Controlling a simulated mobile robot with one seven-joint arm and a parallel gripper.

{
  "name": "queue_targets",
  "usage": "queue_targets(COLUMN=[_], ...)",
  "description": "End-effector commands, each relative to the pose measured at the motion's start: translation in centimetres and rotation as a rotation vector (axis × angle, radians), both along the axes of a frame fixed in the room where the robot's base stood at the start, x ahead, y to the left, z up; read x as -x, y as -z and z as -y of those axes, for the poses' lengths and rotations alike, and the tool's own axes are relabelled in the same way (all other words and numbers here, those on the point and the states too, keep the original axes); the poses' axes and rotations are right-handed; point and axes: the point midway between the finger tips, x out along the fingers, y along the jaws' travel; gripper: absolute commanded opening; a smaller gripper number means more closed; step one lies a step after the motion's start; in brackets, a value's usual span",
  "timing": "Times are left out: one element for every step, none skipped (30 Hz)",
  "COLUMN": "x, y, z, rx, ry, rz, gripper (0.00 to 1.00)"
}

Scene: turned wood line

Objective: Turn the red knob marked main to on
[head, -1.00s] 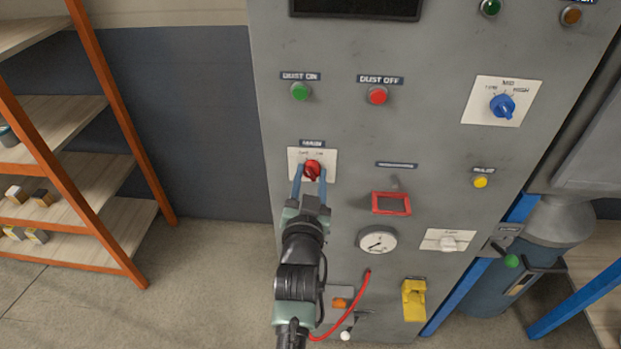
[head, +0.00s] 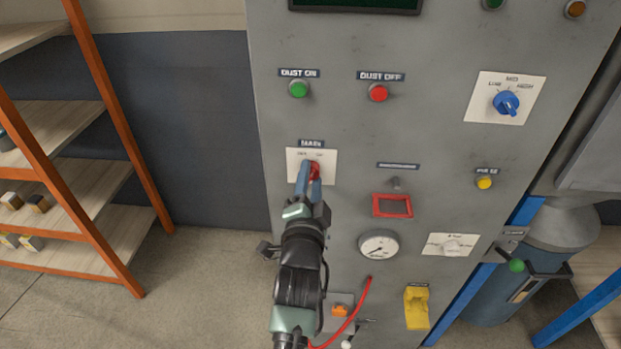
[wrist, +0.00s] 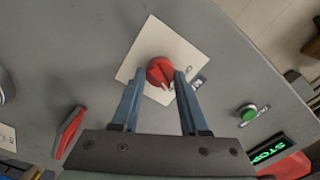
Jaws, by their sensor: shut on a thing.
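The red knob (head: 315,171) sits on a white plate (head: 328,166) under a dark label that appears to read MAIN, on the grey cabinet. Its two position words are too blurred to read surely. In the wrist view the red knob (wrist: 160,71) stands between the fingertips, and its pale pointer mark faces the lower right, roughly towards the label's side of the plate. My gripper (head: 309,180) has its blue fingers shut on the knob; it also shows in the wrist view (wrist: 159,82). The fingers hide part of the knob in the head view.
Green (head: 299,89) and red (head: 378,93) buttons lie above. A red frame (head: 392,206), a gauge (head: 378,245) and a yellow switch cover (head: 417,308) are at right and below. A display (wrist: 268,152) shows green text. An orange-framed shelf (head: 108,151) stands left.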

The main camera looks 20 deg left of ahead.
Motion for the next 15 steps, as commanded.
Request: queue_targets(x=[0.02, 0.02, 0.02, 0.01, 0.01, 0.00, 0.00, 0.00, 0.00, 0.00, 0.00, 0.00, 0.00, 0.00, 0.00], y=[0.01, 0.01, 0.03, 0.03, 0.05, 0.05, 0.07, 0.08, 0.08, 0.09, 0.10, 0.11, 0.11, 0.12, 0.12], z=[-0.07, -0.08, -0.06, -0.04, -0.02, 0.01, 0.02, 0.01, 0.01, 0.00, 0.00, -0.01, -0.02, -0.01, -0.01], rx=[-0.024, -0.040, -0.058, -0.070, -0.081, -0.094, -0.102, -0.110, -0.120, -0.125, -0.130, -0.135, -0.138, -0.141, -0.142], ry=[-0.001, -0.001, -0.001, -0.001, -0.001, 0.000, 0.000, 0.000, 0.000, 0.000, -0.001, -0.001, -0.001, -0.001, -0.001], rz=[-0.009, -0.013, -0.019, -0.022, -0.026, -0.029, -0.032, -0.034, -0.037, -0.038, -0.040, -0.042, -0.042, -0.043, -0.044], gripper=[0.00, 0.00, 0.00, 0.00, 0.00, 0.00, 0.00, 0.00, 0.00, 0.00, 0.00, 0.00, 0.00, 0.00, 0.00])
